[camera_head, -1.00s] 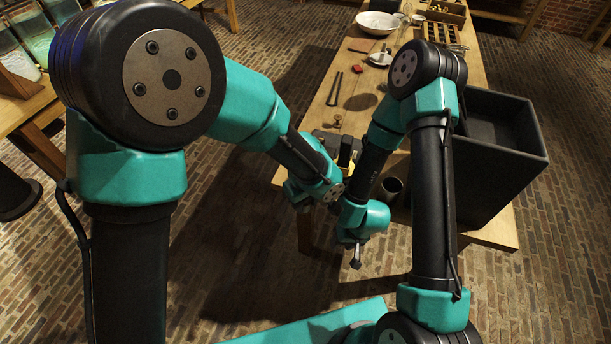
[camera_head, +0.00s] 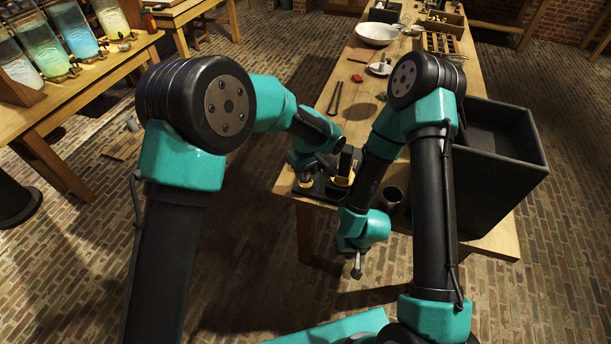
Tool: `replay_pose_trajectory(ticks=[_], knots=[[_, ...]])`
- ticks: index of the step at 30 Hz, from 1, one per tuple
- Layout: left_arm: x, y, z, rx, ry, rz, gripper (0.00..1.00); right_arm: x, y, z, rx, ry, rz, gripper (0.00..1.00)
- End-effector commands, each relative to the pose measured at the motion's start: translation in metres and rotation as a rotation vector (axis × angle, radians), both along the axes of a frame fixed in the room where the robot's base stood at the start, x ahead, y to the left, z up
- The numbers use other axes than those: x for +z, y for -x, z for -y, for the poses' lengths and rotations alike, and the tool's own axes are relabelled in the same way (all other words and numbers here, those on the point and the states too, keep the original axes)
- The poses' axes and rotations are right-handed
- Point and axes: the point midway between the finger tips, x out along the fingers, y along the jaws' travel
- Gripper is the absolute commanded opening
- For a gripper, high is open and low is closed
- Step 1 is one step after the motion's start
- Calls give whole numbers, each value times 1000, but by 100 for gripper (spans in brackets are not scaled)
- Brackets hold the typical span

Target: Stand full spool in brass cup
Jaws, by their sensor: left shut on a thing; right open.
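My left gripper (camera_head: 306,180) is at the near left of the table, over a low dark tray (camera_head: 326,190). It is shut on a small yellowish thing, mostly hidden by the wrist; I cannot tell surely that it is the full spool. A second yellow piece (camera_head: 341,181) sits on the tray beside a dark upright block. My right gripper (camera_head: 356,272) hangs open in front of the table's near edge, apart from these things.
A large dark bin (camera_head: 505,165) stands on the right. Farther back on the table (camera_head: 352,70) are a white bowl (camera_head: 377,35), a small dish (camera_head: 381,69), a red block (camera_head: 357,77) and a compartment box (camera_head: 441,43). Glass jars (camera_head: 78,42) line the left bench.

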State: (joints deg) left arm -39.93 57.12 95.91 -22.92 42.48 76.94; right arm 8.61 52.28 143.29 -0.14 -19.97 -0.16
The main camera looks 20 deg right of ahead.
Motion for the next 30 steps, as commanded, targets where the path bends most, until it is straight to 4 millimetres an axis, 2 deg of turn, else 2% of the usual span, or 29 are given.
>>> replay_pose_trajectory(ticks=[14,21,30], knots=[[-1,-10,3,2,1,0,12,0,0,0,0,0,0,43],[-32,-9,2,1,0,-2,12,0,0,0,0,0,0,43],[-36,-10,2,1,0,-1,12,0,0,0,0,0,0,43]])
